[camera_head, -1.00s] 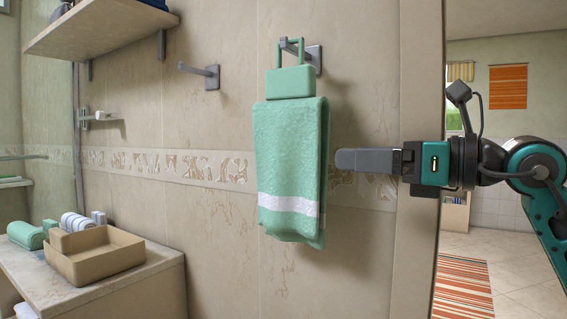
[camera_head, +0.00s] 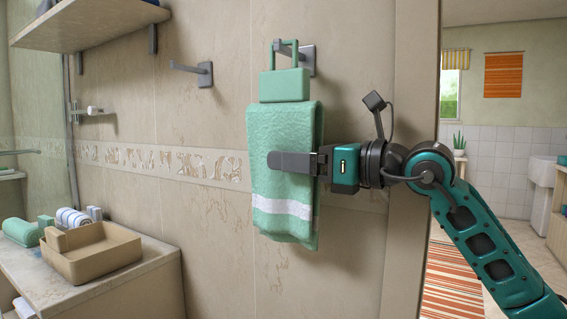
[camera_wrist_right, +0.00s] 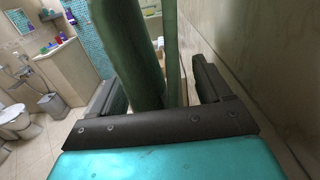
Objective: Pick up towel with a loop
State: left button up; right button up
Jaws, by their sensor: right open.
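The green towel (camera_head: 285,130) with a white stripe near its lower edge hangs against the wall. Its green loop (camera_head: 284,57) hangs over a grey wall hook (camera_head: 308,60). My right gripper (camera_head: 276,162) reaches in from the right at the towel's mid-height, one finger lying across its front; the other finger is hidden there. In the right wrist view, the towel's hanging folds (camera_wrist_right: 130,45) lie between the two spread fingers of the right gripper (camera_wrist_right: 160,88). The jaws are not closed on the cloth. My left gripper is not in view.
An empty grey hook (camera_head: 204,74) is on the wall to the left, below a shelf (camera_head: 95,32). A tan box (camera_head: 95,262) and rolled towels (camera_head: 24,232) sit on a counter at lower left. A doorway edge stands right of the towel.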

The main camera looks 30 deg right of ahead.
jog(key=shift+w+a, duration=0.35)
jog(key=shift+w, duration=0.15)
jog(key=shift+c, duration=0.3)
jog(key=c, duration=1.1)
